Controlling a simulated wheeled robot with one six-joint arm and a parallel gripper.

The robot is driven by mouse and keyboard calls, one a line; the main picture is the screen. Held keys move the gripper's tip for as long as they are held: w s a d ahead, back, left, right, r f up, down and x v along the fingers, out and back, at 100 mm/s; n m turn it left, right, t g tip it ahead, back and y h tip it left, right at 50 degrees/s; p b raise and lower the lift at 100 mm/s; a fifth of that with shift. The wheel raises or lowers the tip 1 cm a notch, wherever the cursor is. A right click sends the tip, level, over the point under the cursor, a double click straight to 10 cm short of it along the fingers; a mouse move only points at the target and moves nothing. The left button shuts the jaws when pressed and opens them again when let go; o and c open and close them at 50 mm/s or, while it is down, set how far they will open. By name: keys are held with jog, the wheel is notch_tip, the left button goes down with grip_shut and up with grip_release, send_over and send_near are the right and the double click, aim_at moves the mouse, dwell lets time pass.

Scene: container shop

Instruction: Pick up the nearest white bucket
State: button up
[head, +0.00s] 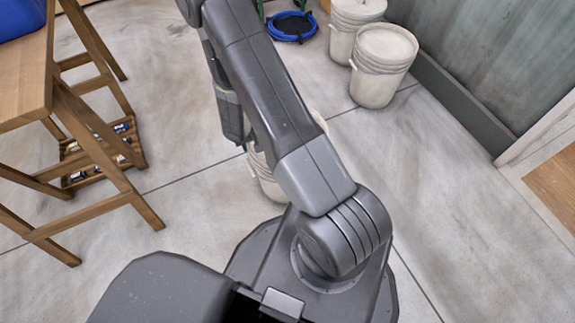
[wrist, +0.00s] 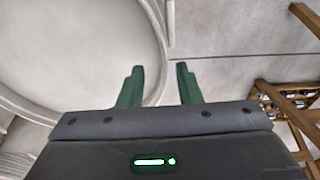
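The nearest white bucket (head: 262,178) stands on the floor, mostly hidden behind my arm in the head view. In the wrist view a large round white lid or top, apparently this bucket's (wrist: 75,45), fills the left side. My gripper (wrist: 158,80) is open and empty, with two green fingers apart. The left finger overlaps the bucket's edge in the picture, and the right finger is over bare floor. The rim's curve runs between them. I cannot tell how high the fingers are above the rim.
Two more white buckets (head: 383,65) (head: 352,22) stand by the wall at the back right. A wooden table (head: 28,85) is at the left, with a small wooden crate (head: 103,160) on the floor beside its legs. A blue coil (head: 292,26) lies at the back. Floor at right is clear.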

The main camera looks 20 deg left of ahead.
jog(key=shift+w+f+b, duration=0.15)
jog(key=shift+f+b, duration=2.15)
jog(key=shift+f, duration=0.2)
jog(key=shift+f, duration=0.25)
jog(key=shift+c, duration=0.4)
grip_shut()
jog(key=shift+a, duration=0.1)
